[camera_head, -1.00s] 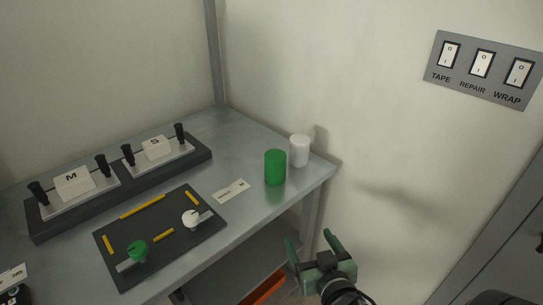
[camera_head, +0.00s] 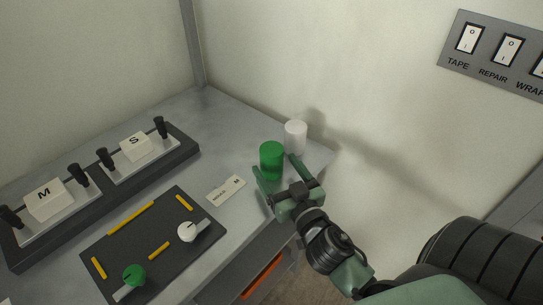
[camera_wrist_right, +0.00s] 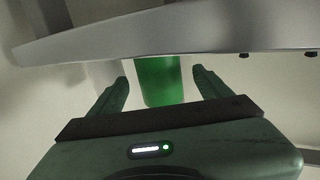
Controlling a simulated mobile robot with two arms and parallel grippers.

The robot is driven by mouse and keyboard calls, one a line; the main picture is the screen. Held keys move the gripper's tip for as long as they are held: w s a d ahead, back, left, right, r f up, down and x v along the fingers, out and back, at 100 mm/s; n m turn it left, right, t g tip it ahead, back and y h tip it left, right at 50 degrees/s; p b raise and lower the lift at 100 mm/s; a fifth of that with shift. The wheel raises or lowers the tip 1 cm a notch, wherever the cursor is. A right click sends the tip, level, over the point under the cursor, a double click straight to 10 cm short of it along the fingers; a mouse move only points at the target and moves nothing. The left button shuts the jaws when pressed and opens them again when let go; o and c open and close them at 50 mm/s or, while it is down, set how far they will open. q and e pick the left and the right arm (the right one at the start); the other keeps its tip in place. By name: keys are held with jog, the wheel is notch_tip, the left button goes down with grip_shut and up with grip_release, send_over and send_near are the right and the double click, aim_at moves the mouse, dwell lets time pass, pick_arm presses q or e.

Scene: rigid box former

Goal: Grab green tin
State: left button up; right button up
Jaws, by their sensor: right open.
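The green tin (camera_head: 271,158) stands upright on the grey table near its right corner. My right gripper (camera_head: 274,170) is open at the table's front edge, close to the tin, with its fingers pointing toward it. In the right wrist view the green tin (camera_wrist_right: 161,82) shows between the two open fingers (camera_wrist_right: 160,88), beyond their tips or level with them; I cannot tell which. Nothing is held. My left gripper is not in view.
A white tin (camera_head: 295,136) stands right behind the green one. A label card (camera_head: 226,190) lies to the left. A dark panel (camera_head: 150,240) with knobs and a dark rack (camera_head: 100,190) with levers fill the table's left. A switch plate (camera_head: 497,52) is on the wall.

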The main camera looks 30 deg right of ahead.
aim_at(277, 167)
jog(key=w, duration=0.3)
jog(key=shift+w+d, duration=0.25)
grip_shut()
